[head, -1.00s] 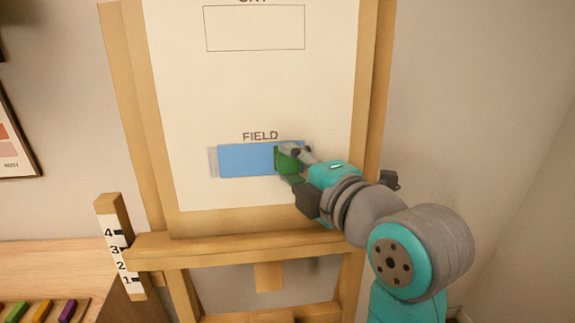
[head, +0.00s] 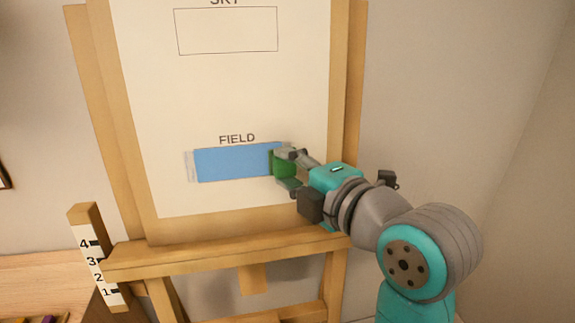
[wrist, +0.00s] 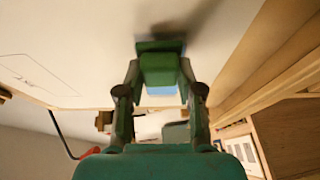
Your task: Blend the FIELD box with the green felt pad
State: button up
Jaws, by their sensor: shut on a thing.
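The FIELD box (head: 235,162) on the upright white sheet (head: 270,95) is filled blue, with a pale grey smear at its left end. My gripper (head: 287,170) is at the box's right end, shut on the green felt pad (head: 277,163). In the wrist view the pad (wrist: 158,68) sits between the two fingers, at or against the sheet, with a little blue showing below it. The box's right edge is hidden behind the pad and gripper. I cannot tell for sure whether the pad touches the sheet.
An empty outlined SKY box (head: 227,31) is higher on the sheet. The wooden easel (head: 205,250) frames the sheet, with a ledge below. A post with a numbered scale (head: 97,262) stands at left beside a wooden table (head: 40,275). Bare wall lies to the right.

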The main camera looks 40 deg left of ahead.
jog(key=shift+s+d+r, duration=0.15)
jog(key=shift+s+d, duration=0.8)
jog(key=shift+d, duration=0.15)
jog(key=shift+s+d+r, duration=0.15)
jog(key=shift+s+d, duration=0.75)
jog(key=shift+d, duration=0.15)
jog(key=shift+w, duration=0.1)
